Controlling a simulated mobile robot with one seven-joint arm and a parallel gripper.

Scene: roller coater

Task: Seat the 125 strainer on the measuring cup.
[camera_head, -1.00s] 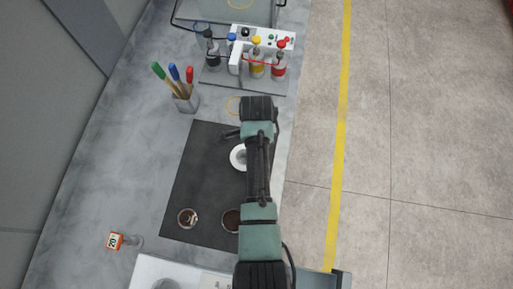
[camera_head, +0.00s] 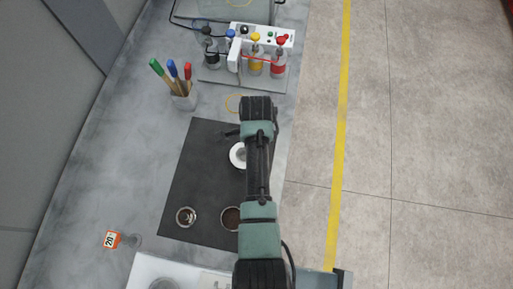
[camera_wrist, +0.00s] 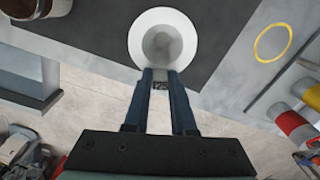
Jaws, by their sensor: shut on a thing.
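The 125 strainer (camera_wrist: 140,38) is a white round piece with a wide rim and a greyish hollow middle. In the head view it (camera_head: 235,155) shows partly from behind my arm, over the dark mat. My gripper (camera_wrist: 160,78) is shut at the strainer's near edge, on a small tab marked 125 between the fingertips. A greyish round shape shows within the ring; I cannot tell whether it is the mesh or the measuring cup below. I cannot make out the measuring cup for certain, nor whether the strainer touches it.
The dark mat (camera_head: 190,190) holds two small containers with brown contents (camera_head: 186,217) (camera_head: 231,219). An orange tag marked 20 (camera_head: 111,239) lies at left. A pen holder (camera_head: 185,100) and a rack of bottles (camera_head: 255,62) stand farther back. A yellow ring (camera_wrist: 272,42) lies nearby.

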